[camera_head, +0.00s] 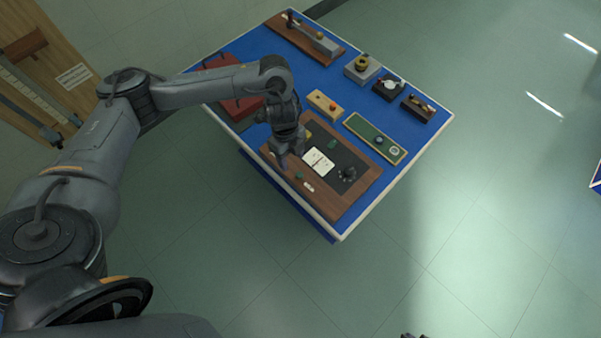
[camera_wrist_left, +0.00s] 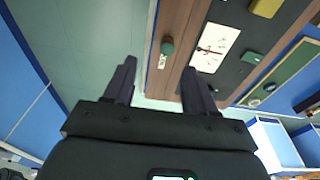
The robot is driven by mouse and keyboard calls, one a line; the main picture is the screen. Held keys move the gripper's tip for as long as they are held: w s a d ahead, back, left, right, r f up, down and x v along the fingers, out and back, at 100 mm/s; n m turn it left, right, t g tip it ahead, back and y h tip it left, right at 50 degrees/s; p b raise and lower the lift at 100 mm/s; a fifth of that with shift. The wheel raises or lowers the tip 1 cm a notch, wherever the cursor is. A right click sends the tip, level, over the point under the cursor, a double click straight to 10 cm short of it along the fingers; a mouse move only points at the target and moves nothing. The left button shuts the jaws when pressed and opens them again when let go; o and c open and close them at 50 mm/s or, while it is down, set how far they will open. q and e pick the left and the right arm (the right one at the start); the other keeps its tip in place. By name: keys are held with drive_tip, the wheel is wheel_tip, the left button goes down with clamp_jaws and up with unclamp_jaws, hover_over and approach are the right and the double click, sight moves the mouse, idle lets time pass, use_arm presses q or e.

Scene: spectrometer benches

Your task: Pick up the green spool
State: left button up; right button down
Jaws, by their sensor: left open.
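A small rounded green piece, which looks like the green spool (camera_head: 299,175), sits on the wooden border of a dark-topped board (camera_head: 346,201). It also shows in the left wrist view (camera_wrist_left: 167,46), beyond the fingertips and between their lines. A second green piece (camera_head: 332,143), more block-like, lies on the board's dark area and also shows in the wrist view (camera_wrist_left: 251,57). My left gripper (camera_head: 285,160) is above the board's near-left edge, close to the rounded green piece. Its fingers (camera_wrist_left: 161,75) are spread apart with nothing between them.
A white card (camera_head: 317,161) lies beside the green pieces, and a small white label (camera_head: 309,187) lies near the rounded one. A dark round part (camera_head: 347,174) stands on the board. A green tray (camera_head: 372,138) and a small wooden block (camera_head: 325,104) sit farther back on the blue table (camera_head: 300,75).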

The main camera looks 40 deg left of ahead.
sight(299, 174)
use_arm(q)
drive_tip(key=shift+w+d+f, duration=0.15)
drive_tip(key=shift+d+f, duration=0.2)
drive_tip(key=shift+f, duration=1.3)
drive_tip(key=shift+w+d+f, duration=0.15)
drive_tip(key=shift+d+f, duration=0.2)
drive_tip(key=shift+f, duration=1.35)
drive_tip(key=shift+w+d+f, duration=0.15)
drive_tip(key=shift+d+f, duration=0.2)
drive_tip(key=shift+f, duration=1.3)
clamp_jaws()
drive_tip(key=shift+r, duration=0.2)
